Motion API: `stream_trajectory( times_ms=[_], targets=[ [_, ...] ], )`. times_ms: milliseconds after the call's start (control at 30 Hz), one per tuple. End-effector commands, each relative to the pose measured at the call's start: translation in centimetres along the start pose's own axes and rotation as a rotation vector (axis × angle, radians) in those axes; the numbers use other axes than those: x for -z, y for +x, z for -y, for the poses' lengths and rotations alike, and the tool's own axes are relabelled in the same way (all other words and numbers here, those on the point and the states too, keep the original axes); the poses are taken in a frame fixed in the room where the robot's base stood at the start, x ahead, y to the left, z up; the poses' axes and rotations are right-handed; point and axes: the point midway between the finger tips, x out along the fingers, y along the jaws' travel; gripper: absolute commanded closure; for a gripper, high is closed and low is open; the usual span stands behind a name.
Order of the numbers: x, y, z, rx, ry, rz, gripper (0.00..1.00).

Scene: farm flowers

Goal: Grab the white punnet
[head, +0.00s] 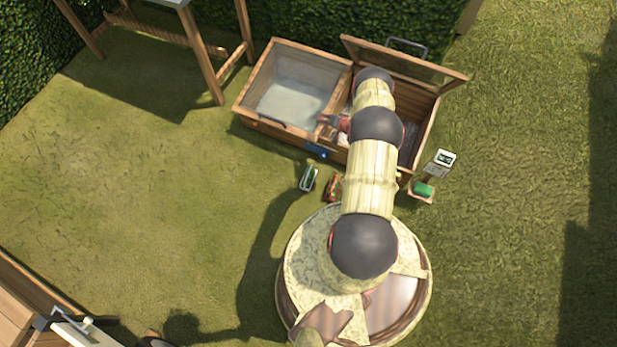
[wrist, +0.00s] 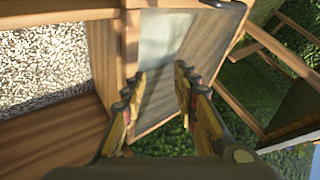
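A small pale-rimmed tub with green contents (head: 309,178) stands on the grass in front of the wooden cold frame in the head view. It is the nearest match to a white punnet, but it is too small to be sure. It does not show in the wrist view. My gripper (wrist: 158,74) is open in the wrist view, its two fingers apart with nothing between them. It is over the cold frame, away from the tub. In the head view my arm reaches over the frame's right half and hides part of it.
The wooden cold frame (head: 262,127) has its left lid shut and its right lid (head: 405,58) raised. A reddish-brown container (head: 333,187) stands beside the tub. A wooden crate with green contents (head: 422,190) and a white sign-like thing (head: 445,157) are at right. Open grass lies left.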

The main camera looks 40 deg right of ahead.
Motion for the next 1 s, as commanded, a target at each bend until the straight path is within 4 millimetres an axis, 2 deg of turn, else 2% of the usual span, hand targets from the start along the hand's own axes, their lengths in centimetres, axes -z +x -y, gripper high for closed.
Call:
stream_trajectory(
  times_ms=[33, 200, 300, 400, 500, 600, 1000],
  targets=[
    [-3.7, 0.6, -2.7, 0.018, 0.046, 0.01, 0.71],
    [-13.5, 1.3, -7.8, 0.104, 0.186, 0.028, 0.71],
    [-18.6, 1.1, -9.6, 0.15, 0.261, 0.035, 0.71],
    [-22.6, 0.8, -10.6, 0.187, 0.321, 0.042, 0.71],
    [-25.1, 0.5, -11.0, 0.214, 0.358, 0.046, 0.71],
    [-26.3, 0.4, -11.1, 0.227, 0.378, 0.047, 0.71],
    [-26.9, 4.0, -9.8, 0.231, 0.382, 0.051, 0.71]
  ],
)
